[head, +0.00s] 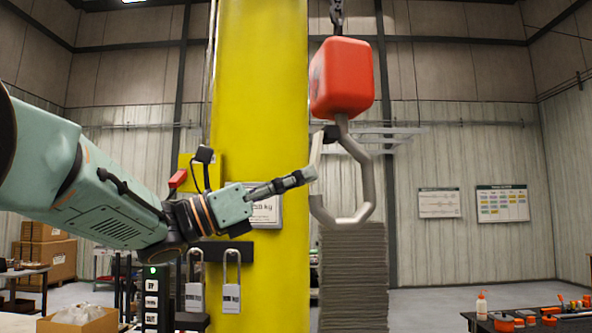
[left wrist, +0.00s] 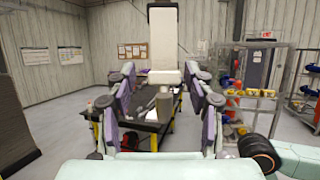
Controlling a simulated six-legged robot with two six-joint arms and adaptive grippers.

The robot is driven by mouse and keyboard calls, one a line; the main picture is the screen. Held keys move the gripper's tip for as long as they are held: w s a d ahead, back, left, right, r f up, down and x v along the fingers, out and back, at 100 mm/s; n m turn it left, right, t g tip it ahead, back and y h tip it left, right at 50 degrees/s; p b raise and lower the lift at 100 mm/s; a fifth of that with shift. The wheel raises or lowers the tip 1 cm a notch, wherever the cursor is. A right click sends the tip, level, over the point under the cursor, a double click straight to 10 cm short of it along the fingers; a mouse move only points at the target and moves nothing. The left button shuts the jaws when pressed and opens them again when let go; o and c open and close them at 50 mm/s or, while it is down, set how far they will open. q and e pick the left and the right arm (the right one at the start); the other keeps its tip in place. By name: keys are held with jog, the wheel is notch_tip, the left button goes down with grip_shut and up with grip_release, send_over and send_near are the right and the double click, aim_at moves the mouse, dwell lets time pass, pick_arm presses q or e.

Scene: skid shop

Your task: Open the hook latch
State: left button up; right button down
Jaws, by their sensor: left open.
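A grey steel hook (head: 366,165) hangs under a red block (head: 343,78) in the head view. Its latch (head: 316,153) is a pale strip along the left side of the hook's opening, reaching down towards the hook's tip. My left gripper (head: 312,174) comes in from the left, with its fingertips at the latch's lower part; I cannot tell whether they touch it. In the left wrist view its fingers (left wrist: 162,108) are spread apart. A pale plate, seemingly the latch (left wrist: 163,40), stands ahead, above a grey stub between the fingers. My right gripper is not in view.
A thick yellow column (head: 262,90) stands just left of the hook, behind my left gripper. A stack of grey plates (head: 352,275) is below the hook. Padlocks (head: 232,285) hang on the column. A black-topped table (left wrist: 135,117) is beyond in the left wrist view.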

pick_arm(q)
jog(key=shift+s+a+r, duration=0.15)
jog(key=shift+s+r, duration=0.1)
jog(key=shift+s, duration=0.25)
jog(key=shift+w+d, duration=0.15)
jog(key=shift+d, duration=0.1)
jog(key=c, duration=0.3)
jog(key=shift+w+f, duration=0.2)
jog(key=shift+w, duration=0.15)
jog(key=c, duration=0.3)
jog(key=shift+s+r, duration=0.1)
jog(key=shift+s, duration=0.15)
jog(key=c, duration=0.3)
jog(key=shift+w+a, duration=0.1)
grip_shut()
